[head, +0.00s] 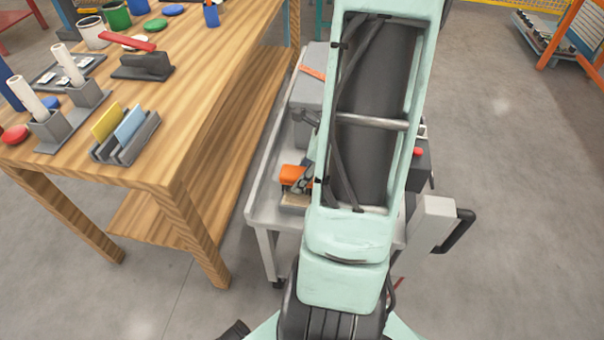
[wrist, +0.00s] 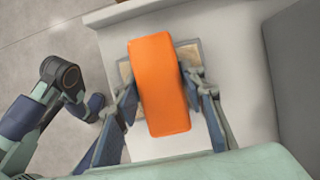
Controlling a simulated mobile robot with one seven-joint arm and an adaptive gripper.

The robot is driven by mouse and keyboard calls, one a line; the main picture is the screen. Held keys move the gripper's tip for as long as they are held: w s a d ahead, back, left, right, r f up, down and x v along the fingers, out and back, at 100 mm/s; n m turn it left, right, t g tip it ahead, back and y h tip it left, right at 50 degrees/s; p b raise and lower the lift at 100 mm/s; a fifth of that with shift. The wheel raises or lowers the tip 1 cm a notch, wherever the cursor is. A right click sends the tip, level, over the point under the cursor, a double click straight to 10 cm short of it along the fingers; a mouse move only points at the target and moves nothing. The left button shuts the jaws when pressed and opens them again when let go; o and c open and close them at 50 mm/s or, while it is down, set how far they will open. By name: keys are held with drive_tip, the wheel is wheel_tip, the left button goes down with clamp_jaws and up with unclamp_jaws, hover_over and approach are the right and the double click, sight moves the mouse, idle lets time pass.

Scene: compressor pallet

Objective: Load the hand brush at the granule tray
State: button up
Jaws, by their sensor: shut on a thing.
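The hand brush shows as an orange block (wrist: 160,85) in the middle of the wrist view. My gripper (wrist: 163,93) has one finger on each long side of it and is shut on it. The orange brush (head: 292,174) also shows in the head view, left of my arm, with part of my gripper (head: 305,181) beside it. The granule tray (wrist: 198,47) lies under the brush, with tan filling at both sides. Its front part (head: 294,201) shows in the head view. The bristles are hidden, and I cannot tell whether they touch the granules.
The tray is on a light grey cart (head: 262,208). A grey box (head: 313,95) stands farther back on it. A wooden table (head: 205,110) to the left holds a card rack (head: 128,140), a black block with a red bar (head: 145,66), and several pots. My arm hides much of the cart.

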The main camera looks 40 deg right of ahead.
sight(294, 171)
drive_tip(key=shift+f+b, duration=0.4)
drive_tip(key=shift+f, duration=0.15)
idle(1.7)
wheel_tip(294, 171, up, 7)
drive_tip(key=p, duration=0.6)
drive_tip(key=shift+r+p, duration=0.1)
drive_tip(key=shift+p, duration=0.2)
idle(0.6)
